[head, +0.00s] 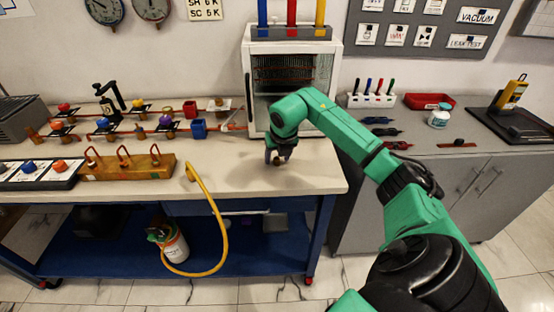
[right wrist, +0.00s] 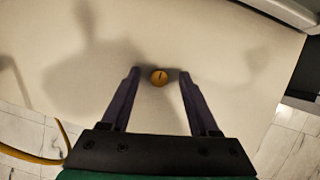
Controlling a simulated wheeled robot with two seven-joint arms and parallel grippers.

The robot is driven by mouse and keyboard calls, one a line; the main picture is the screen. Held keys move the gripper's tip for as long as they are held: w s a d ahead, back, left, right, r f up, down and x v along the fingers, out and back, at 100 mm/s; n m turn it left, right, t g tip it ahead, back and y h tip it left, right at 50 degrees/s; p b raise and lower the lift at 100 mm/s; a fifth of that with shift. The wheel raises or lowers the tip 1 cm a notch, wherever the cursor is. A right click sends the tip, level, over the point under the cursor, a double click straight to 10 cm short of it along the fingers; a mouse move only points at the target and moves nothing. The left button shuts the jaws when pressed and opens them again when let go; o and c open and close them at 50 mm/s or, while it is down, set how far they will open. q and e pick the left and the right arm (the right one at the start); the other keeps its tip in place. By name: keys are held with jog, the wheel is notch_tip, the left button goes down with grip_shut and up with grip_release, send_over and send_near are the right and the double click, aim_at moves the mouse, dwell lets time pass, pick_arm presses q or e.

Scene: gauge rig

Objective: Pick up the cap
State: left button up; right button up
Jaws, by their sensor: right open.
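The cap (right wrist: 159,77), a small round orange-yellow piece with a dark mark on its top, sits on the pale bench top in the right wrist view. My right gripper (head: 278,158) is open above the bench, pointing down. In the right wrist view its two dark fingers stand on either side of the cap, with a gap on each side. In the head view the cap is largely hidden by the gripper, and I cannot make it out clearly. My left gripper is not in view.
A white oven-like cabinet (head: 291,95) stands behind the gripper. A yellow hose (head: 217,212) hangs over the bench's front edge to the left. A wooden block with red hooks (head: 127,167) and a rack of valves lie further left. Bench around the cap is clear.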

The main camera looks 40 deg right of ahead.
grip_shut()
jog(key=shift+r, duration=0.1)
